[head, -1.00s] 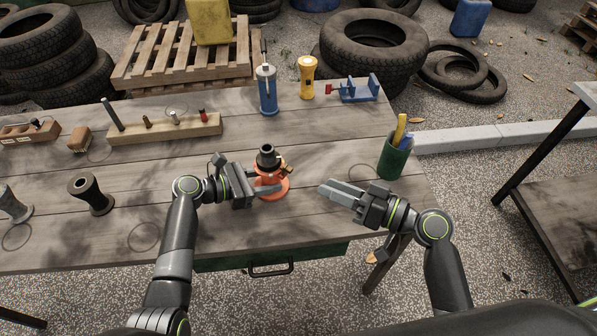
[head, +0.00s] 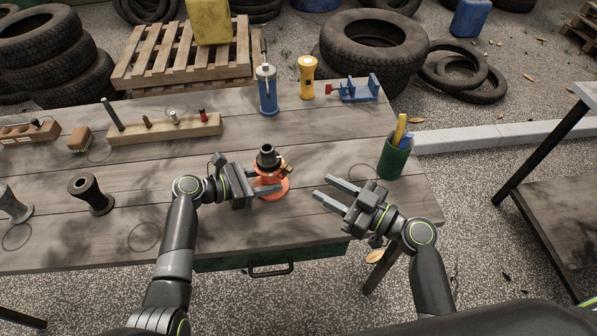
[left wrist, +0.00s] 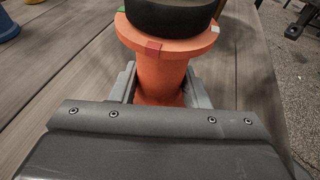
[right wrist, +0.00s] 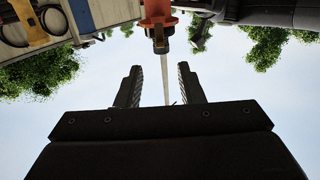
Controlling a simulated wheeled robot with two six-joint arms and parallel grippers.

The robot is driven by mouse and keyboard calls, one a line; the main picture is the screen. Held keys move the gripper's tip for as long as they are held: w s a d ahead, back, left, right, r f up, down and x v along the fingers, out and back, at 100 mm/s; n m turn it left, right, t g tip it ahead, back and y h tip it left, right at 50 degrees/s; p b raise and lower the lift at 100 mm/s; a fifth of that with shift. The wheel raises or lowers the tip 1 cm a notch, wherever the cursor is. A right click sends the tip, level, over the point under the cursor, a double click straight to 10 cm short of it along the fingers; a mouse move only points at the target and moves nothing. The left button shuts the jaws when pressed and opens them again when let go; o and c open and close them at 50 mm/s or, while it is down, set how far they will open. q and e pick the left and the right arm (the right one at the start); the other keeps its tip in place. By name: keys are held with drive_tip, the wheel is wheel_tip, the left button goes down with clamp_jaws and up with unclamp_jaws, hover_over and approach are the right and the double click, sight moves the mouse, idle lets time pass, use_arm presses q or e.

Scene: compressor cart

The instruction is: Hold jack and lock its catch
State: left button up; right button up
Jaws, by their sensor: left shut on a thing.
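The jack (head: 270,186) stands upright near the front middle of the bench, with an orange body and base and a black top. A small brass-coloured catch (head: 287,169) juts from its right side. In the left wrist view, the jack's orange column (left wrist: 161,78) is between my left fingers, under a collar with red and white marks. My left gripper (head: 268,190) is shut on the column. My right gripper (head: 322,186) is open and empty, right of the jack and apart from it. The right wrist view shows an orange-red part (right wrist: 157,12) beyond the open fingers.
A green cup (head: 394,160) with pens stands to the right. A blue cylinder (head: 267,92), yellow torch (head: 307,78) and blue vice (head: 358,89) stand behind. A wooden rack (head: 165,132) and dark spool (head: 90,194) are at left. Bench around the jack is clear.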

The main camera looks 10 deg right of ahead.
sight(292, 170)
drive_tip(key=x, duration=0.8)
drive_tip(key=shift+w+a, duration=0.1)
clamp_jaws()
